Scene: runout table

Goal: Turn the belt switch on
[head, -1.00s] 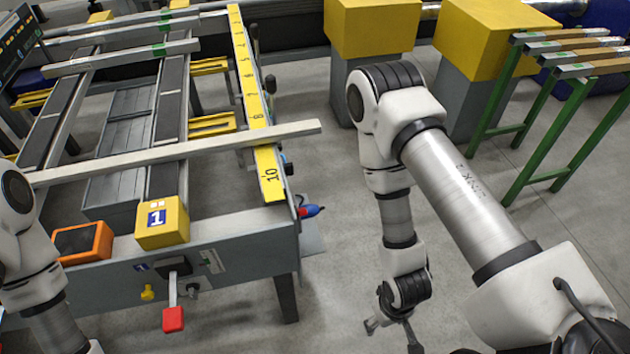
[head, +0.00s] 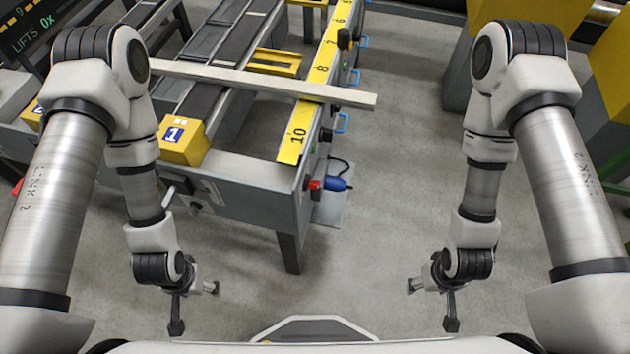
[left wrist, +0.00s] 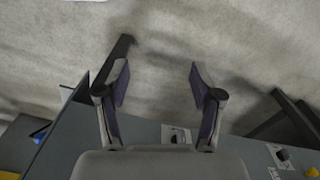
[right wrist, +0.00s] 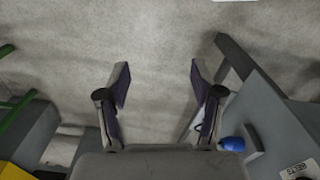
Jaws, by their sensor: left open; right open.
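The belt switch is not clearly identifiable in the head view. A small red-fronted switch (head: 315,184) sits near the right front corner of the runout table (head: 255,203), beside a blue plug (head: 335,184). In the right wrist view a panel carries a small lettered label (right wrist: 298,168), too blurred to read surely. In the left wrist view a dark knob on a pale plate (left wrist: 176,136) shows on the table's panel. My left gripper (head: 194,306) is open and empty, in front of the table. My right gripper (head: 431,306) is open and empty over bare floor, right of the table.
A yellow block marked 1 (head: 184,140) stands on the table's front. A long pale bar (head: 260,82) lies across it and overhangs the right side, near the yellow numbered scale (head: 291,135). Yellow-topped grey stands are at the right.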

